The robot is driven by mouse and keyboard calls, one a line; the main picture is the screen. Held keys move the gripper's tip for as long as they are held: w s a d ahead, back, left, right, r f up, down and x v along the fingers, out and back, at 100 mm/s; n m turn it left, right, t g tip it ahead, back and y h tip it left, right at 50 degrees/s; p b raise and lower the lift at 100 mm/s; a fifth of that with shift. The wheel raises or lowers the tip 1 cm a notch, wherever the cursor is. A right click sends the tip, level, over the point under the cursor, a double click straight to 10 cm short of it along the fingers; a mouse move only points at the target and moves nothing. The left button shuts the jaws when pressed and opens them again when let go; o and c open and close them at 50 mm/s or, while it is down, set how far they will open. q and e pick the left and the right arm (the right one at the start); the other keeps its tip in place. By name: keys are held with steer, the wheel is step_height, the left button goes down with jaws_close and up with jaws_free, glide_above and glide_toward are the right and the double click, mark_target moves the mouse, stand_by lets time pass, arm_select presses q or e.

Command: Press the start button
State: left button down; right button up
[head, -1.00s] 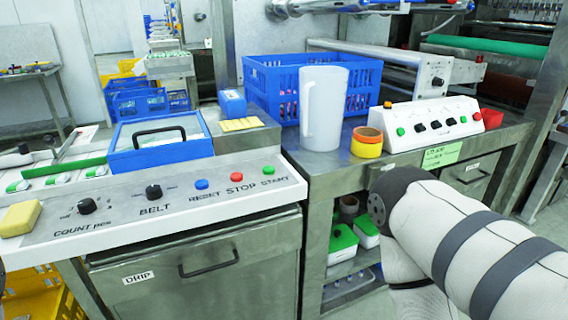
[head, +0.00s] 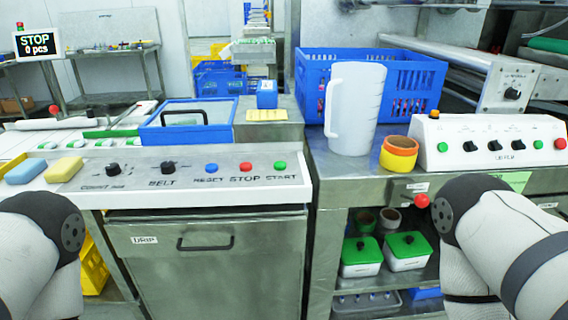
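The green START button (head: 280,165) is at the right end of the sloped white control panel (head: 130,188), above the printed word START. The red STOP button (head: 246,166) and the blue RESET button (head: 211,168) are to its left. The BELT and COUNT knobs are further left. My two arms come in at the lower left and lower right corners, both apart from the panel. Neither gripper shows in the head view, so their fingers cannot be seen.
A white jug (head: 354,108), a tape roll (head: 398,153) and a blue crate (head: 420,75) stand on the right bench. A second white control box (head: 490,140) also has a green button. A yellow sponge (head: 64,169) and a blue sponge (head: 25,171) lie at the panel's left end.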

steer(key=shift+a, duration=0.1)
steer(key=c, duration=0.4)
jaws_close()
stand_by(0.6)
